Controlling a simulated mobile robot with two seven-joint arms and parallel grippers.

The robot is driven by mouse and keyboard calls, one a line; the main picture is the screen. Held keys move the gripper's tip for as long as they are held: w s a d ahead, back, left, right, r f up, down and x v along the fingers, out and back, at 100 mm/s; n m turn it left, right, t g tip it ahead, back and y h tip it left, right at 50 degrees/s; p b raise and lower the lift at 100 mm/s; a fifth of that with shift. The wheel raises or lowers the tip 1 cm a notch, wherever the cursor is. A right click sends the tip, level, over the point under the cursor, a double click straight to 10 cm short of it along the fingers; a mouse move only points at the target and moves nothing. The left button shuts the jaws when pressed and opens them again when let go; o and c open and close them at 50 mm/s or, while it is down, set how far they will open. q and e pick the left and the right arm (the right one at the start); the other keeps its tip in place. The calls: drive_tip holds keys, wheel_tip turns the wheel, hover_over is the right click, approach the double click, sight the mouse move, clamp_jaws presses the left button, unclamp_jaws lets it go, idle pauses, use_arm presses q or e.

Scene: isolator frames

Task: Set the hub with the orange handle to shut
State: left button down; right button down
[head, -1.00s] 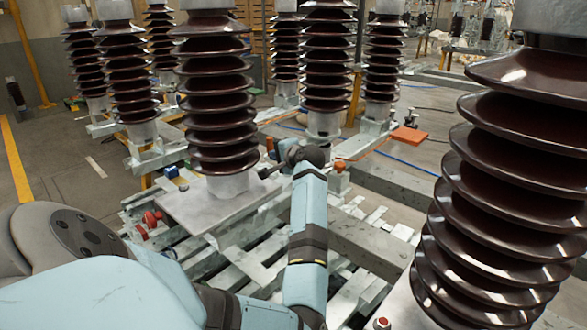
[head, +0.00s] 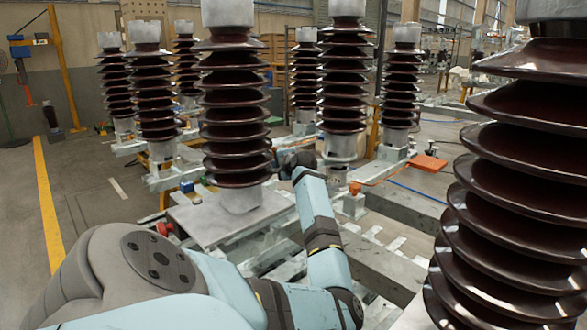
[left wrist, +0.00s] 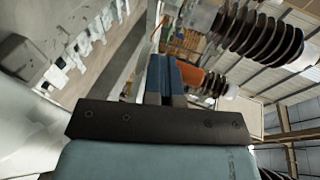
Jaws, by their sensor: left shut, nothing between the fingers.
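My left gripper (head: 279,163) is at the far end of my left arm in the head view, between the base of a brown insulator column and the columns behind. In the left wrist view its blue fingers (left wrist: 164,78) are together with nothing between them. An orange part (left wrist: 190,77), perhaps the handle, shows just right of the fingers; I cannot tell whether they touch. The hub it belongs to is hidden or too small to make out. My right gripper is not in view.
Several brown ribbed insulators stand on grey metal frames, one large insulator (head: 528,190) close at the right. An orange plate (head: 427,162) lies on a beam farther right, and a small orange cap (head: 355,187) is nearer.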

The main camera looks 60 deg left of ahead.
use_arm(q)
drive_tip(key=shift+s+a, duration=0.15)
drive_tip(key=shift+s, duration=0.05)
idle(0.3)
drive_tip(key=v, duration=0.7)
drive_tip(key=shift+d+r+b, duration=0.15)
drive_tip(key=shift+d+b, duration=0.15)
drive_tip(key=shift+b, duration=0.15)
drive_tip(key=shift+w, duration=0.15)
